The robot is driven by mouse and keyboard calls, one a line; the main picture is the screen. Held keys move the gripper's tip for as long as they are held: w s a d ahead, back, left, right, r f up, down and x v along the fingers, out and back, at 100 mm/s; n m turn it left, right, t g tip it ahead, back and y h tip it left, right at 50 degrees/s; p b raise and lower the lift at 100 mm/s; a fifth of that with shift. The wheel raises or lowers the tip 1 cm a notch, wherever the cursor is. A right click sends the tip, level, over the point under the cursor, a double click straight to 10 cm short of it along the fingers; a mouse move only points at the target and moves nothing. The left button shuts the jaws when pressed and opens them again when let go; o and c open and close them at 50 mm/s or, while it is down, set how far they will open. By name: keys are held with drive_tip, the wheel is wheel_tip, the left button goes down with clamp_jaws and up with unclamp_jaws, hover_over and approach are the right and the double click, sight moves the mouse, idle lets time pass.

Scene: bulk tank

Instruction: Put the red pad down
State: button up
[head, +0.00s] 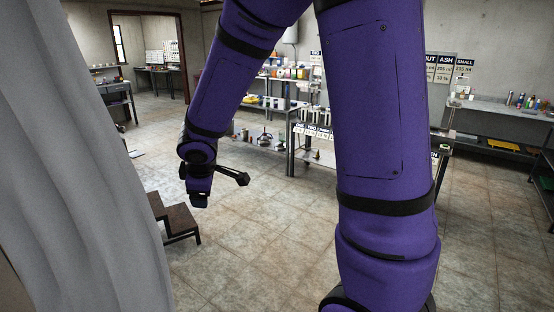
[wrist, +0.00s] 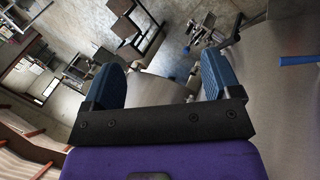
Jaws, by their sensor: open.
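I see no red pad in either view. My gripper (wrist: 160,82) is open in the wrist view, its two blue-padded fingers wide apart. Nothing is held between the fingers; a grey surface shows behind the gap. In the head view, my gripper (head: 198,199) hangs in the air at left of centre, above and beside a dark step stool (head: 178,220). Its fingers are too small there to make out.
A large grey folded surface (head: 80,150) fills the left of the head view. Shelves (head: 290,103) stand behind. The tiled floor (head: 250,240) is largely clear.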

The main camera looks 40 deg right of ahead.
drive_tip(key=s+d+r+m, duration=0.3)
drive_tip(key=s+r+m, duration=0.3)
drive_tip(key=s+r, duration=0.5)
drive_tip(key=s+a+r+m+y, duration=0.1)
drive_tip(key=s+r+m, duration=0.1)
drive_tip(key=s, duration=0.5)
drive_tip(key=s+a+r+m+y, duration=0.1)
drive_tip(key=s+r+m, duration=0.1)
drive_tip(key=s, duration=0.6)
drive_tip(key=shift+s+r, duration=0.3)
drive_tip(key=shift+r, duration=0.25)
drive_tip(key=o, duration=0.3)
